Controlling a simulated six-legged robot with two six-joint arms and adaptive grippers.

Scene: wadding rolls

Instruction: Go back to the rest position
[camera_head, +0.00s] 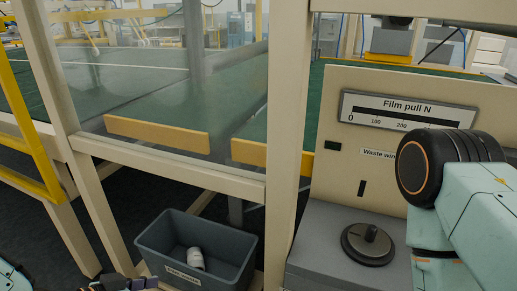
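My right arm fills the right side, with a black round joint and pale teal links. Its gripper is out of view. Parts of my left arm show along the bottom left edge, cut off by the frame. Dark and teal pieces there may belong to my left gripper (122,284), but its fingers cannot be made out. Neither gripper is seen holding anything.
A grey bin (160,240) with a white roll (195,258) inside stands on the dark floor. A beige panel (345,150) with a "Film pull N" gauge (400,112) stands near my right arm. A dark round knob (369,243) sits on the grey ledge. Beige posts (287,110) frame the machine.

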